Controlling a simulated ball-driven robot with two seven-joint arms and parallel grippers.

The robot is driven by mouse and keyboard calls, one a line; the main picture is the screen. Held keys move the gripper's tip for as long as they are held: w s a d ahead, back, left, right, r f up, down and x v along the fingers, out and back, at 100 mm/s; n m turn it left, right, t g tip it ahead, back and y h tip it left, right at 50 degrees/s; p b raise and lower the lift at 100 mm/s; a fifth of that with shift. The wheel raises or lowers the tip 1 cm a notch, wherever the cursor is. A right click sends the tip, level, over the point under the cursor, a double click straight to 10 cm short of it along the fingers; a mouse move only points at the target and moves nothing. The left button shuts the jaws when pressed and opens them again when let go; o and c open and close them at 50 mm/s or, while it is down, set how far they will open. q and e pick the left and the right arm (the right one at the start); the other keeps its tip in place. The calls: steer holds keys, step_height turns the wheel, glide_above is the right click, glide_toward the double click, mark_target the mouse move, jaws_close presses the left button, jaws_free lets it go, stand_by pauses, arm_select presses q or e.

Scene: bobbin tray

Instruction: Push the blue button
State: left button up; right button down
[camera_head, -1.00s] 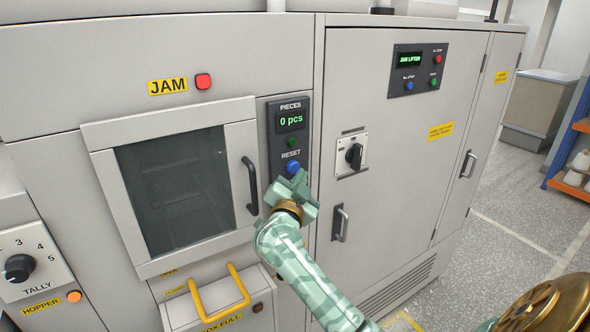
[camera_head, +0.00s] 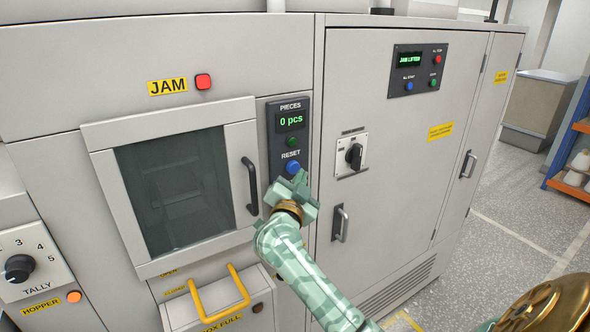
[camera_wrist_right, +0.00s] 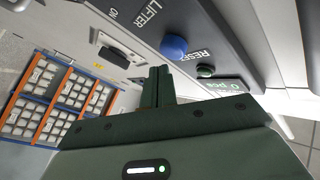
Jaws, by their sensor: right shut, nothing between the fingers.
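A round blue button (camera_head: 293,167) sits under the RESET label on the dark PIECES panel (camera_head: 273,150). In the right wrist view the same blue button (camera_wrist_right: 174,46) shows beyond the fingertips, looking undamaged and uncovered. My right gripper (camera_head: 300,179) is shut and empty, just below the button in the head view. In the right wrist view its closed fingers (camera_wrist_right: 158,85) point towards the panel and a gap to the button shows. I cannot tell its exact depth. A second, smaller blue button (camera_head: 409,86) is on the upper right panel. My left gripper is not in view.
A dark green button (camera_head: 292,142) sits just above the blue one, under the "0 pcs" display (camera_head: 291,121). A window door handle (camera_head: 250,186) stands out to the left. A black rotary switch (camera_head: 355,155) and cabinet handle (camera_head: 340,223) are to the right.

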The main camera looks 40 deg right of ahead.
steer(key=shift+w+r, duration=0.1)
stand_by(0.7)
steer(key=shift+w+p, duration=0.35)
steer(key=shift+p, duration=0.1)
steer(key=shift+w, duration=0.5)
stand_by(0.6)
steer(key=shift+s, duration=0.1)
steer(key=shift+s+p, duration=0.85)
steer(key=shift+p, duration=0.35)
